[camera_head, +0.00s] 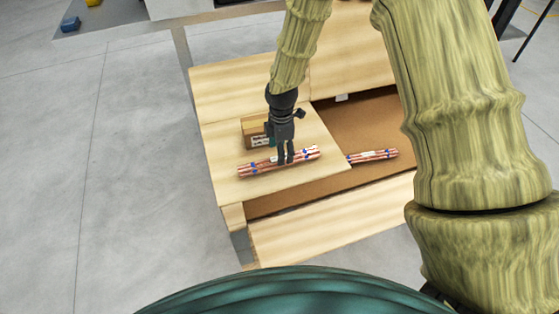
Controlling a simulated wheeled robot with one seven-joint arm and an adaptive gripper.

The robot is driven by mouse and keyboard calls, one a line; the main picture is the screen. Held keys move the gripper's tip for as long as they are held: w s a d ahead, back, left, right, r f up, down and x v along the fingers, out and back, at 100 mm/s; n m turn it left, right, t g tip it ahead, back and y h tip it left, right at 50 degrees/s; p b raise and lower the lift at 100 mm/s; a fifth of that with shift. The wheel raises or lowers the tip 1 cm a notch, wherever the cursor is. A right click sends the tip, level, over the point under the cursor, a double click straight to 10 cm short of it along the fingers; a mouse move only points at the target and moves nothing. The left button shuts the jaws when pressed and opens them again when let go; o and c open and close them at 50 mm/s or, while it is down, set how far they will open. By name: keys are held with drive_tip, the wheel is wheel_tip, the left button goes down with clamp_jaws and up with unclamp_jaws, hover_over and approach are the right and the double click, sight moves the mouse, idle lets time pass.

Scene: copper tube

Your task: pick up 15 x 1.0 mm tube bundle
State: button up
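A tube bundle (256,168) of copper-red tubes with blue bands and a pale label lies on the light wooden board. My gripper (285,161) points down over the right half of this bundle. Its fingers look close together and cross the bundle; whether they grip it is too small to tell. A second, shorter-looking bundle (372,156) with a pale label lies to the right, in the brown recess. I cannot read either label, so I cannot tell which one is 15 x 1.0 mm.
A small cardboard box (254,131) with a white label stands on the board just behind the left bundle. The brown recess (375,115) is mostly bare. A wooden front edge (325,226) borders it.

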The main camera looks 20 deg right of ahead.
sight(269, 164)
drive_tip(key=shift+a+f+p, duration=0.15)
drive_tip(key=shift+f+p, duration=0.15)
drive_tip(key=shift+f, duration=0.8)
drive_tip(key=shift+a+f+p, duration=0.1)
drive_tip(key=shift+f+p, duration=0.15)
drive_tip(key=shift+f, duration=0.8)
drive_tip(key=shift+c, duration=0.4)
clamp_jaws()
